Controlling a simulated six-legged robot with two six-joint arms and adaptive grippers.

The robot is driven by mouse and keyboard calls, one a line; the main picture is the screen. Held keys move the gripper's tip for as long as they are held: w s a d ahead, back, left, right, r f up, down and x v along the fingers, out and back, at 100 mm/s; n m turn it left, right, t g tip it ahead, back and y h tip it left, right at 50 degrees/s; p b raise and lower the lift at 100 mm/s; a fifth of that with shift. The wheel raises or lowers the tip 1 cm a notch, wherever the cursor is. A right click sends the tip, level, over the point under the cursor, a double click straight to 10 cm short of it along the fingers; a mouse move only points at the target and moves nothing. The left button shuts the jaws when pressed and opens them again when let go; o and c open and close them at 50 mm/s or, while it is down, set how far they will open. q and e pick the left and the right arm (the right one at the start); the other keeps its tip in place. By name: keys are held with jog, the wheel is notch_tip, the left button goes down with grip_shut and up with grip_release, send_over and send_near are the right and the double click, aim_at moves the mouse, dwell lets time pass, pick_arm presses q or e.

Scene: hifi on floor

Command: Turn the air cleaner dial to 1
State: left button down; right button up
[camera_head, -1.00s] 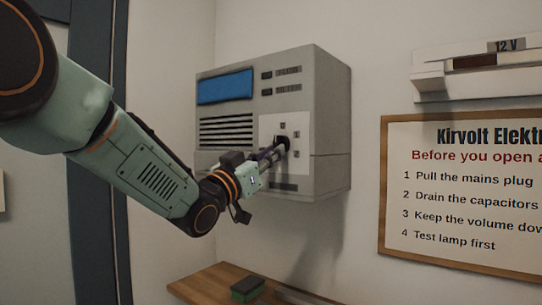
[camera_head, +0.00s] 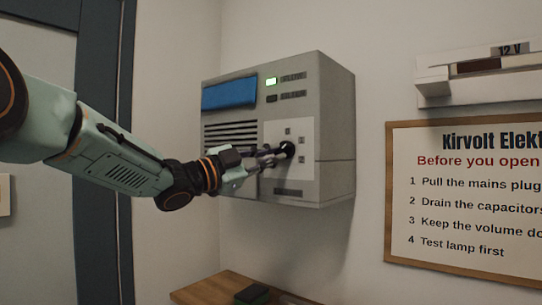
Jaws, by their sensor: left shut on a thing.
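The air cleaner (camera_head: 333,125) is a grey box on the wall, with a blue panel (camera_head: 229,93), a slotted grille and a white dial plate (camera_head: 303,132). A small green light (camera_head: 271,81) glows at its upper front. The black dial (camera_head: 288,149) sits on the white plate among several small marks, too small to read. My left gripper (camera_head: 279,153) comes in from the left and is shut on the dial. Its fingers hide part of the dial and of the plate's left side, so the dial's setting cannot be told. My right gripper is not in view.
A wooden surface (camera_head: 215,290) below the air cleaner holds a dark block (camera_head: 252,294). A framed notice board (camera_head: 460,195) hangs at the right, under a white wall unit labelled 12 V (camera_head: 475,80). A dark door frame (camera_head: 105,60) stands at the left.

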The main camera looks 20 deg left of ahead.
pick_arm(q)
jog(key=shift+a+r+m+g, duration=0.1)
jog(key=shift+r+m+g, duration=0.2)
jog(key=shift+m, duration=0.7)
jog(key=c, duration=1.4)
grip_release()
jog(key=shift+w+f, duration=0.1)
jog(key=shift+f, duration=0.05)
jog(key=shift+o, duration=0.2)
jog(key=v, duration=0.7)
jog(key=shift+a, duration=0.1)
